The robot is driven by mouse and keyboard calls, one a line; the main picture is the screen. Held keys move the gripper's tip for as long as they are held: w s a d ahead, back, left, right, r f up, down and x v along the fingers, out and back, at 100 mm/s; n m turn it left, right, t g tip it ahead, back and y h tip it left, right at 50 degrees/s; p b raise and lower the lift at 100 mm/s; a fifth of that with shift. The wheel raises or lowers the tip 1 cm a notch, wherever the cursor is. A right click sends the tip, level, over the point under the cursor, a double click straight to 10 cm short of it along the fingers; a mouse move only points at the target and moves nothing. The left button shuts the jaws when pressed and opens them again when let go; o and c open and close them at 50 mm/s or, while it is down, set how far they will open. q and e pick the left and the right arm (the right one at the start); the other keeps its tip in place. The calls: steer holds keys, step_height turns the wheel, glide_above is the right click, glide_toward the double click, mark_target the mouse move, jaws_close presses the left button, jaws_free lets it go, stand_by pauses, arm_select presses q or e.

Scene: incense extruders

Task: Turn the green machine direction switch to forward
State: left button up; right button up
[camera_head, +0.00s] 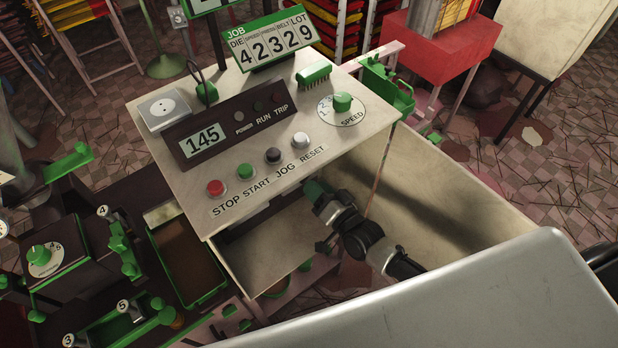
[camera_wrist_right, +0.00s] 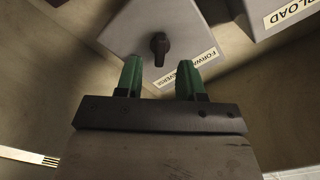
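The direction switch (camera_wrist_right: 160,44), a dark knob on a pale box face (camera_wrist_right: 135,35), shows in the right wrist view. Its handle points down toward the gripper. A label (camera_wrist_right: 190,67) beside it reads FORWARD and REVERSE; part of it is behind a finger. My right gripper (camera_wrist_right: 160,72) is open, with its two green-tipped fingers apart and nothing between them. The knob lies just beyond the fingertips, roughly centred on the gap. In the head view my right gripper (camera_head: 314,190) is at the console's front edge, where the switch is hidden. My left gripper is not in view.
The console top (camera_head: 185,178) carries stop, start, jog and reset buttons (camera_head: 258,170), a 145 display (camera_head: 202,140) and a green speed knob (camera_head: 342,102). In the right wrist view, another box (camera_wrist_right: 240,12) with an OVERLOAD-type label, partly cut off, stands at upper right.

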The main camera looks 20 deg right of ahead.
mark_target(307, 179)
steer(key=shift+x, duration=1.75)
jaws_close()
